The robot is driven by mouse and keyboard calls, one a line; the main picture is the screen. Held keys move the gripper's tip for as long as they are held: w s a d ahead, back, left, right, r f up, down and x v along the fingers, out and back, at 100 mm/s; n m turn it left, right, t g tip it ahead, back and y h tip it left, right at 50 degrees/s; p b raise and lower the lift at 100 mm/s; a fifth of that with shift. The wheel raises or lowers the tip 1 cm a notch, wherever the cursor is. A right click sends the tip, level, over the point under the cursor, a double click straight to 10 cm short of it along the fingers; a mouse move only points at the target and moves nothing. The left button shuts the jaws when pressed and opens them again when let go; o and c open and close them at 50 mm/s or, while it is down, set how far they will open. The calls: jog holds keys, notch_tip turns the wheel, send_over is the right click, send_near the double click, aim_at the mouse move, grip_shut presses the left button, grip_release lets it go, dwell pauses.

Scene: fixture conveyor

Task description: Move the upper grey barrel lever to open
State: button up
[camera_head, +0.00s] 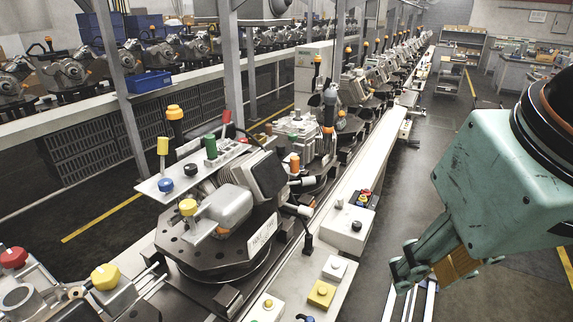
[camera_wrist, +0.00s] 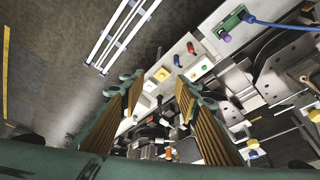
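Two pale grey barrel-shaped lever handles stick out from the right side of the near fixture in the head view. The upper barrel lever (camera_head: 302,182) lies near the dark square block, and the lower barrel lever (camera_head: 298,210) sits just below it. Both point to the right. I cannot tell from their pose whether they are open. My gripper (camera_head: 412,272) hangs over the aisle to the right of the conveyor, apart from the levers. In the wrist view my gripper (camera_wrist: 158,86) has its ribbed fingers spread, with nothing between them. I cannot single out the levers in the wrist view.
The near fixture (camera_head: 215,240) carries coloured knobs and a tilted plate (camera_head: 190,172). A control box (camera_head: 350,228) with buttons and a yellow button box (camera_head: 321,293) stand on the conveyor's white edge. The aisle floor (camera_head: 430,150) is clear.

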jog(key=w+r+m+g+p, duration=0.2)
jog(key=w+r+m+p, duration=0.45)
jog(key=w, duration=0.85)
jog(key=m+g+p, duration=0.4)
jog(key=m+p, duration=0.6)
jog(key=p, duration=0.1)
send_over(301, 182)
jog(key=w+d, duration=0.2)
jog(key=w, duration=0.3)
notch_tip(301, 182, down, 12)
jog(key=f, duration=0.1)
jog(key=shift+s+d+r, duration=0.15)
jog(key=shift+d+r, duration=0.05)
jog(key=shift+r, duration=0.05)
jog(key=shift+s+d+f+p, duration=0.15)
jog(key=shift+s+f, duration=0.3)
jog(key=shift+f, duration=1.8)
jog(key=shift+s+f+p, duration=0.3)
jog(key=shift+s+f, duration=0.15)
jog(key=shift+f, duration=1.8)
jog(key=shift+s+d+f+p, duration=0.15)
jog(key=shift+s+f, duration=0.3)
jog(key=shift+f, duration=1.8)
